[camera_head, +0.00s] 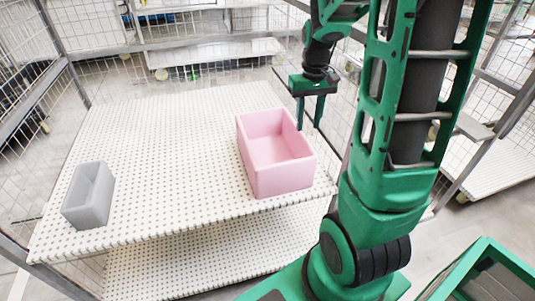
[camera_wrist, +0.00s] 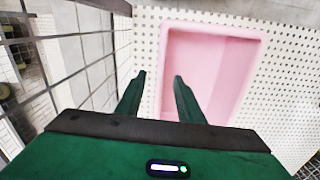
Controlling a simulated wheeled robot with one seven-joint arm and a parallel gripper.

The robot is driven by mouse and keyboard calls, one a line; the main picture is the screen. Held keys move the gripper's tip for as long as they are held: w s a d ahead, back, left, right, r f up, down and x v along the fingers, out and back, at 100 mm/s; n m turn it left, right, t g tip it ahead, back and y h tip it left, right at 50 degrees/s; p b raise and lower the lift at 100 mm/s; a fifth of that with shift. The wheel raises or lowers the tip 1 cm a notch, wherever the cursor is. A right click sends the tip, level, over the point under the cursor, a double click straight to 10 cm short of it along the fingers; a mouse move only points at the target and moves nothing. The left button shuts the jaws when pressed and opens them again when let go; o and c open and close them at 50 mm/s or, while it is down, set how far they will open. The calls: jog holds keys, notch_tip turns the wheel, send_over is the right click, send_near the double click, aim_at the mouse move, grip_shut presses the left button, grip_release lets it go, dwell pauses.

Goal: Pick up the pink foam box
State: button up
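The pink foam box (camera_head: 284,178) is an open-topped box on the right part of the white perforated shelf (camera_head: 165,160). In the wrist view the pink foam box (camera_wrist: 247,62) lies beyond my fingertips, and its hollow inside looks empty. My gripper (camera_head: 310,127) is above the back right of the box, with its two green fingers pointing down and apart. I cannot tell the exact height gap.
A smaller grey foam box (camera_head: 89,195) stands at the left of the shelf. Wire mesh walls (camera_wrist: 85,50) rise close beside the gripper. A green crate (camera_head: 485,272) is at the lower right. The shelf between the boxes is clear.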

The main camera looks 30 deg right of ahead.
send_near(296, 145)
jog(key=shift+w+d+f+n, duration=0.15)
jog(key=shift+w+d+n, duration=0.2)
jog(key=shift+d, duration=0.25)
notch_tip(296, 145, down, 11)
jog(key=shift+w+r, duration=0.1)
jog(key=shift+w, duration=0.05)
grip_shut()
